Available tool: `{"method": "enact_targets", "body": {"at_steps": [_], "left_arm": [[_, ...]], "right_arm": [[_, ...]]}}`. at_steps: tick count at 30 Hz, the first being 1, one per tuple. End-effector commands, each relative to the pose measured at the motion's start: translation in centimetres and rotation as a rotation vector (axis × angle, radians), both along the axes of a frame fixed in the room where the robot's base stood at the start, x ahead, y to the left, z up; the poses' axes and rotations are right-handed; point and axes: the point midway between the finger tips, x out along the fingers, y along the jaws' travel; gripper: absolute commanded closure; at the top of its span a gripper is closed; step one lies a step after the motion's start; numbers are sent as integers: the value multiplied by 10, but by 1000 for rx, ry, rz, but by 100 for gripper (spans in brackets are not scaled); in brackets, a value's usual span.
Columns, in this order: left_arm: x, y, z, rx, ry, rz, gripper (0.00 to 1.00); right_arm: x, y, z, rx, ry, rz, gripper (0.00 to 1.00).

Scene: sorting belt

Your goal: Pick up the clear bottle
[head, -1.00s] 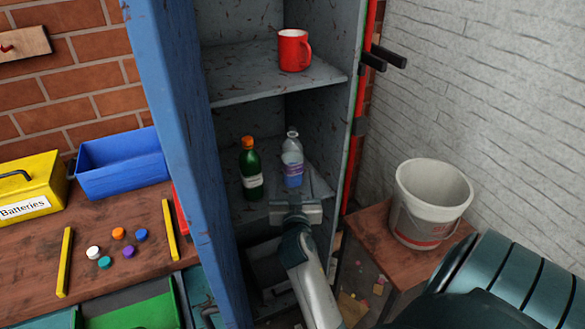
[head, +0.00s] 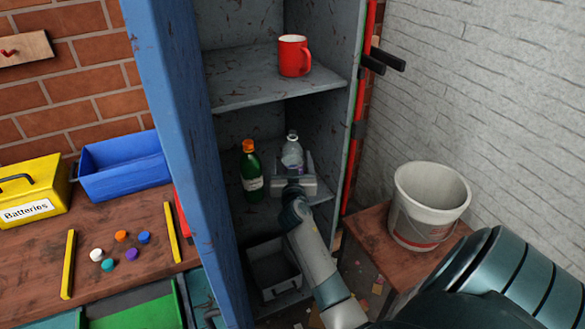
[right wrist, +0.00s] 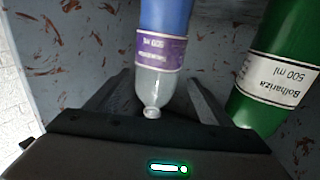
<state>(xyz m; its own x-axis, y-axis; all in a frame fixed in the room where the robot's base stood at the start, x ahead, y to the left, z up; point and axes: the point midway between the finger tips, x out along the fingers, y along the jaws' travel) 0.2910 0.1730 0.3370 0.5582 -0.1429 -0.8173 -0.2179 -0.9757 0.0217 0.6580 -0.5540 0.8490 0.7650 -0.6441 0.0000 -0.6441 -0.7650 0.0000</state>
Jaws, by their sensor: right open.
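The clear bottle (head: 292,152) stands on the cabinet's middle shelf, its lower part hidden behind my right gripper (head: 293,168) in the head view. In the right wrist view the clear bottle (right wrist: 160,62), with a purple label, lies between the two fingers of my open right gripper (right wrist: 152,98). I cannot tell whether a finger touches it. A green bottle (head: 250,172) with an orange cap stands just left of it; it also shows at the right of the wrist view (right wrist: 275,75). My left gripper is not in view.
A red mug (head: 293,56) stands on the shelf above. The blue cabinet door (head: 185,150) is open at the left. A grey bin (head: 275,265) sits below. A white bucket (head: 430,205) stands on a small table at the right.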

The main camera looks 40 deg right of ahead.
Motion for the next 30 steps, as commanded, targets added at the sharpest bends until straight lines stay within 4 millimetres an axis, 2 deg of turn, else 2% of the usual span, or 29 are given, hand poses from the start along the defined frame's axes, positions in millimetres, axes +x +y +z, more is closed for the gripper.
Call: {"method": "enact_targets", "body": {"at_steps": [4,17,30], "left_arm": [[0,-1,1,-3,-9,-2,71],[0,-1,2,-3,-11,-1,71],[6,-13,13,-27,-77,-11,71]], "right_arm": [[8,-7,1,-1,0,0,26],[10,-9,0,-1,1,0,26],[40,-41,0,-1,2,-1,26]]}}
